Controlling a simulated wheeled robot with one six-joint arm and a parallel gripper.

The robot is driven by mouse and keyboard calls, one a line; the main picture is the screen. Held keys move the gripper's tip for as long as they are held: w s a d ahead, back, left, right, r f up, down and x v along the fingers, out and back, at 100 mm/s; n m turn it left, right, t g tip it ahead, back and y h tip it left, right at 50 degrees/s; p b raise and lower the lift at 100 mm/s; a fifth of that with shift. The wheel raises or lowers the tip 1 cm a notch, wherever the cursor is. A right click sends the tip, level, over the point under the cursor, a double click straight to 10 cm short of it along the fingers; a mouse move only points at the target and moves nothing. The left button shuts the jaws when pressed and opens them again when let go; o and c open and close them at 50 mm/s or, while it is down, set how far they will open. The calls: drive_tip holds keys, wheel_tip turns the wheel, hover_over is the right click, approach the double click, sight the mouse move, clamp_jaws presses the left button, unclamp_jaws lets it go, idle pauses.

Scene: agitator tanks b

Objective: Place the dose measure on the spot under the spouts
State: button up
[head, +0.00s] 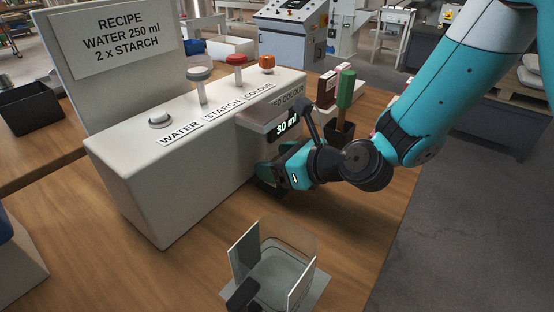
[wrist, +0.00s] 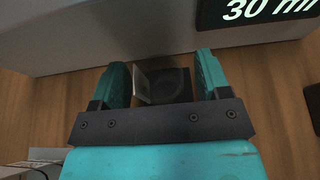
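My gripper (wrist: 163,82) is low at the front of the white dispenser, under its 30 ml display (head: 287,125). In the wrist view its two teal fingers stand apart. Between them shows a small dark square piece (wrist: 172,85) with a round shape in it, and a thin pale plate (wrist: 142,87) close beside the left finger. I cannot tell whether these are the dose measure, the spot, or both. The head view shows only the arm and a dark patch there. The spouts are hidden under the display housing.
A clear vessel (head: 275,277) with pale side panels stands on the table's near edge, well apart from my gripper. A dark holder (head: 341,138) with a green-handled tool and a dark red box (head: 326,90) stand behind my wrist. Bare wood lies between dispenser and vessel.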

drive_tip(key=shift+r, duration=0.2)
drive_tip(key=b+v, duration=0.1)
drive_tip(key=v, duration=0.6)
drive_tip(key=shift+s+d+f+b, duration=0.1)
drive_tip(key=shift+d+f+b, duration=0.05)
drive_tip(key=shift+d+b, duration=0.15)
drive_tip(key=shift+a+b, duration=0.15)
drive_tip(key=shift+b, duration=1.7)
